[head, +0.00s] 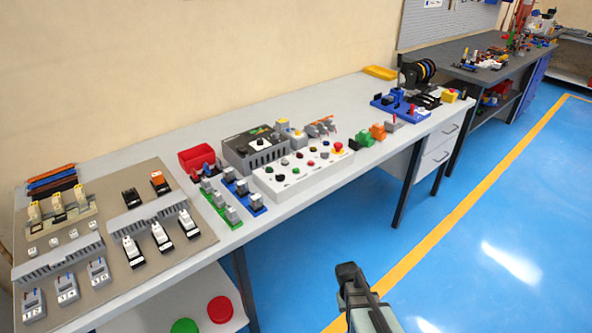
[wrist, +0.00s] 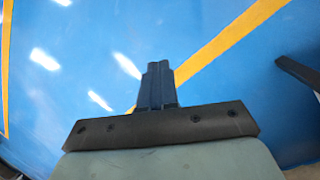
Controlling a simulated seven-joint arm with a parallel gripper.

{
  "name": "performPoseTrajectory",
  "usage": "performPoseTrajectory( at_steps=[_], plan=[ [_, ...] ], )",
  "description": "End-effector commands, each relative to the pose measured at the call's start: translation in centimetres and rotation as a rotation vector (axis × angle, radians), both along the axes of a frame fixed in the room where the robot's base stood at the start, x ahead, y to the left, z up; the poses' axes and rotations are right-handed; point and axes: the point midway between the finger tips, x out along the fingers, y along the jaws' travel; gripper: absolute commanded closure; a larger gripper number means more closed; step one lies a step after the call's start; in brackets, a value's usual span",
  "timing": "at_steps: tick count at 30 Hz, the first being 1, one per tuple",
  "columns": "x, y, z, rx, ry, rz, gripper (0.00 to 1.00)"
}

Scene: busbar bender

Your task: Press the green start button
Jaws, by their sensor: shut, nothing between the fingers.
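A white control box (head: 304,171) on the long table carries several small buttons and knobs in red, black, green and other colours. A small green button (head: 284,161) seems to be on its top; its label is too small to read. A larger green disc (head: 185,326) shows beside a red disc (head: 220,309) on a white surface below the table top, cut by the picture's bottom edge. My gripper (head: 350,270) is in front of the table, over the blue floor, apart from everything. Its fingers are shut and empty in the wrist view (wrist: 157,82).
Left of the control box stand a grey unit (head: 255,150), a red bin (head: 197,157) and a brown board (head: 115,235) with electrical parts. A blue fixture (head: 398,106) stands toward the table's far end. A dark workbench (head: 460,52) is behind it. Floor around my gripper is clear.

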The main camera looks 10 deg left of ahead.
Motion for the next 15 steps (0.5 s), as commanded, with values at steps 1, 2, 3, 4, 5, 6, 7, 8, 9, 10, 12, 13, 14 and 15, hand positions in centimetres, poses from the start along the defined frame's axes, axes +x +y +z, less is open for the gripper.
performPoseTrajectory(
  at_steps=[1, 2, 3, 4, 5, 6, 7, 8, 9, 10, 12, 13, 14, 15],
  plan=[
    [1.7, 0.4, 0.8, -0.008, -0.023, 0.009, 1.00],
    [2.4, 0.7, 1.3, -0.012, -0.035, 0.013, 1.00],
    [3.4, 1.0, 1.9, -0.017, -0.051, 0.019, 1.00],
    [4.1, 1.2, 2.4, -0.021, -0.063, 0.024, 1.00],
    [4.8, 1.4, 2.9, -0.026, -0.075, 0.029, 1.00],
    [5.8, 1.8, 3.7, -0.031, -0.091, 0.035, 1.00],
    [6.5, 2.0, 4.2, -0.035, -0.103, 0.038, 1.00],
    [7.2, 2.2, 4.7, -0.039, -0.114, 0.043, 1.00],
    [8.2, 2.6, 5.5, -0.045, -0.132, 0.048, 1.00],
    [8.9, 2.8, 6.1, -0.049, -0.144, 0.053, 1.00],
    [10.5, 3.5, 7.5, -0.057, -0.173, 0.061, 1.00],
    [11.2, 3.8, 8.1, -0.061, -0.185, 0.064, 1.00],
    [11.9, 4.0, 8.7, -0.065, -0.198, 0.068, 1.00],
    [12.7, 4.4, 9.6, -0.069, -0.215, 0.072, 1.00]
  ],
)
